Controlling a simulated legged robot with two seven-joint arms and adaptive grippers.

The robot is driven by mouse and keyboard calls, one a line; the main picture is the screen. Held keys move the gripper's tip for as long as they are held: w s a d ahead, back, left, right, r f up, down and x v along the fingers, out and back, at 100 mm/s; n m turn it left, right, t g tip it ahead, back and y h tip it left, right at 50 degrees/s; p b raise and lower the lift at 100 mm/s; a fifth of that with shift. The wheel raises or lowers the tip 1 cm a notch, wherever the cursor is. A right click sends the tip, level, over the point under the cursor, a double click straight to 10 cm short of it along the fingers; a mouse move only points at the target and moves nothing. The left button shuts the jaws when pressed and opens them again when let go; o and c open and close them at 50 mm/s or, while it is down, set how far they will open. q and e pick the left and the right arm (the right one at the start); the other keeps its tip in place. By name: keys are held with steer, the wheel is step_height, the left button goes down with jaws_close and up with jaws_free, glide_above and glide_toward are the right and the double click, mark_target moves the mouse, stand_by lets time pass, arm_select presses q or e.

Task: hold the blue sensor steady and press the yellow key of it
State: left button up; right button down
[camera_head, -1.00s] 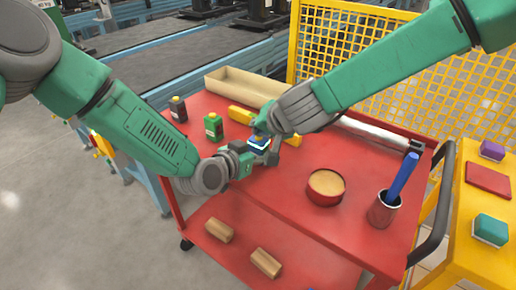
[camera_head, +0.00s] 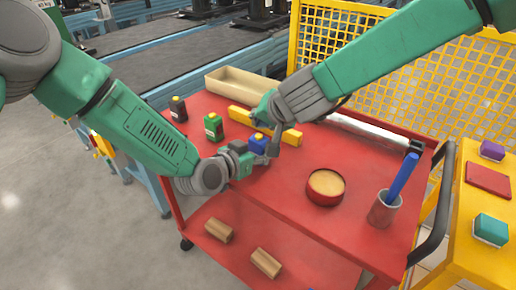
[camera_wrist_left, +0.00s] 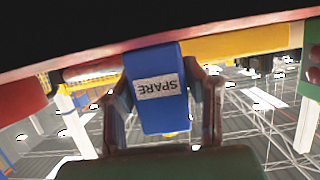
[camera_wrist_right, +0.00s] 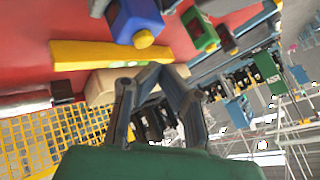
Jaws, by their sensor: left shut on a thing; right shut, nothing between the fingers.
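The blue sensor (camera_head: 258,146) is upright above the red cart top, its yellow key (camera_head: 258,136) on its upper end. My left gripper (camera_head: 256,155) is shut on it. In the left wrist view the sensor (camera_wrist_left: 158,75) sits between both fingers, with a white label reading SPARE; its key (camera_wrist_left: 168,134) just shows. My right gripper (camera_head: 270,122) is shut and empty, just above and behind the sensor, apart from the key. In the right wrist view its closed fingers (camera_wrist_right: 160,75) point past the sensor (camera_wrist_right: 133,15) and its key (camera_wrist_right: 143,38).
A yellow bar (camera_head: 290,136) and a beige tray (camera_head: 228,85) lie behind. A red bowl (camera_head: 325,187) and a cup (camera_head: 383,210) with a blue stick stand at right.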

arm_select(q)
steer(key=shift+f, duration=0.15)
arm_select(e)
steer(key=shift+r, duration=2.2)
arm_select(q)
steer(key=o, duration=1.2)
steer(key=shift+o, duration=0.6)
arm_select(e)
steer(key=shift+w+f, duration=0.1)
